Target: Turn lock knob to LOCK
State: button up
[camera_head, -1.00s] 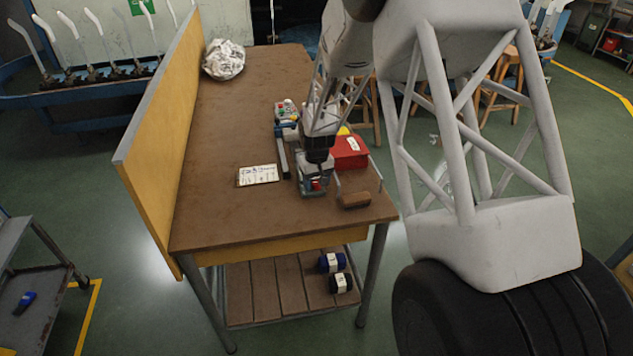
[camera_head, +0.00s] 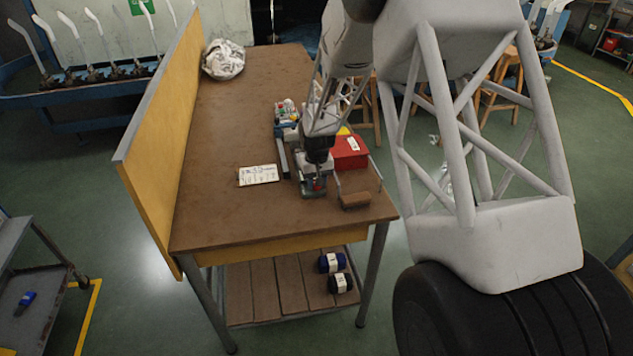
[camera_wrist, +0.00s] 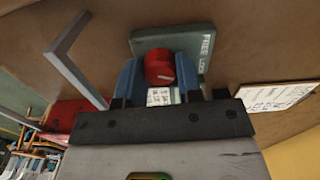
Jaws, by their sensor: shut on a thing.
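The lock knob (camera_wrist: 159,66) is red and round, with a small pale mark on its lower part. It sits on a grey-green plate (camera_wrist: 200,45) printed with FREE and LOCK along its right side in the wrist view. My gripper (camera_wrist: 159,78) has its two blue fingers on either side of the knob, shut on it. The fingers hide the knob's sides. In the head view my gripper (camera_head: 315,182) is low over the plate near the table's front, and the knob there is small and mostly hidden.
A white written card (camera_head: 258,175) lies left of the plate. The brown table (camera_head: 225,205) is clear at front left. A yellow panel (camera_head: 160,135) borders its left edge.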

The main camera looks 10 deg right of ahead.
jog(key=shift+m, duration=1.7)
jog(key=o, duration=0.9)
jog(key=shift+r, duration=0.1)
jog(key=shift+r, duration=3.8)
